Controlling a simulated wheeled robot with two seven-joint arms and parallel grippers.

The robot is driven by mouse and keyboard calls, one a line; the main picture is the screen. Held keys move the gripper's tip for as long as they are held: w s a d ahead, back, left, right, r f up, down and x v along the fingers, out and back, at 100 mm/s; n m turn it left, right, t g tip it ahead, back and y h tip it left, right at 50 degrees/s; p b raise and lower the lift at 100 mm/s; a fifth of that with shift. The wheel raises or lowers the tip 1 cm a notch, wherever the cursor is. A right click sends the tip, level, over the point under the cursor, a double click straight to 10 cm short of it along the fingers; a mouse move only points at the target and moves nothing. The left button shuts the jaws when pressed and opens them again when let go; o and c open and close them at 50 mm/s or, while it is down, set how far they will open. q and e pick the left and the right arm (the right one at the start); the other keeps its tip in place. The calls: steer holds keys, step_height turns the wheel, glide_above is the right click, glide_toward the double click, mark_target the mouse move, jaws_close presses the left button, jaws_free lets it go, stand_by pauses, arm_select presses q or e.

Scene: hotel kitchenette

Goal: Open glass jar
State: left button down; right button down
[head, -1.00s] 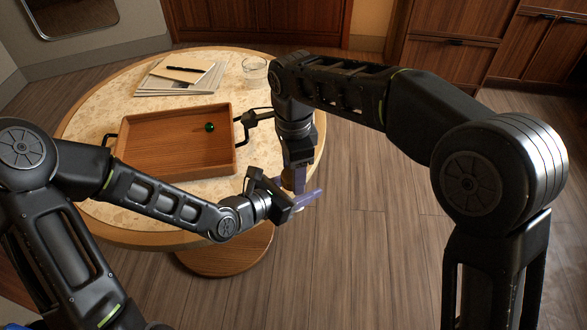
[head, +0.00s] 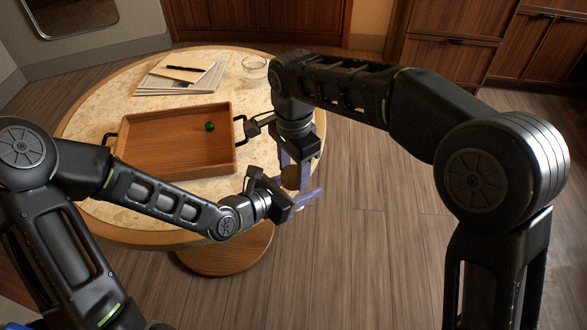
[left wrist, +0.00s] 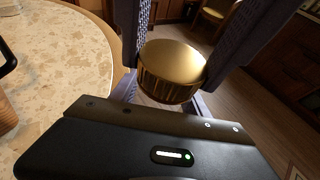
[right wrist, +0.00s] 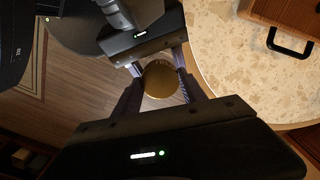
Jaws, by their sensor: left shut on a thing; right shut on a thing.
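The glass jar has a round gold lid (left wrist: 172,68) with a ribbed rim, and its clear glass body shows only partly beneath the lid in the left wrist view. The lid also shows from above in the right wrist view (right wrist: 160,80) and as a small brownish shape in the head view (head: 290,178). My right gripper (head: 292,172) points down from above, its fingers shut on the lid's two sides. My left gripper (head: 304,197) reaches in level below it, shut on the jar body. The jar is held off the table's front right edge. Whether lid and body are apart is hidden.
The round stone-topped table (head: 85,130) carries a wooden tray (head: 165,150) with black handles and a green ball (head: 210,127) in it. Behind are papers with a notebook and pen (head: 178,72) and a drinking glass (head: 254,68). Open floor lies to the right.

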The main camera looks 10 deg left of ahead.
steer(key=n, duration=0.9)
steer(key=c, duration=0.6)
jaws_free()
steer(key=shift+c, duration=0.2)
steer(key=shift+r, duration=2.3)
steer(key=shift+c, duration=0.3)
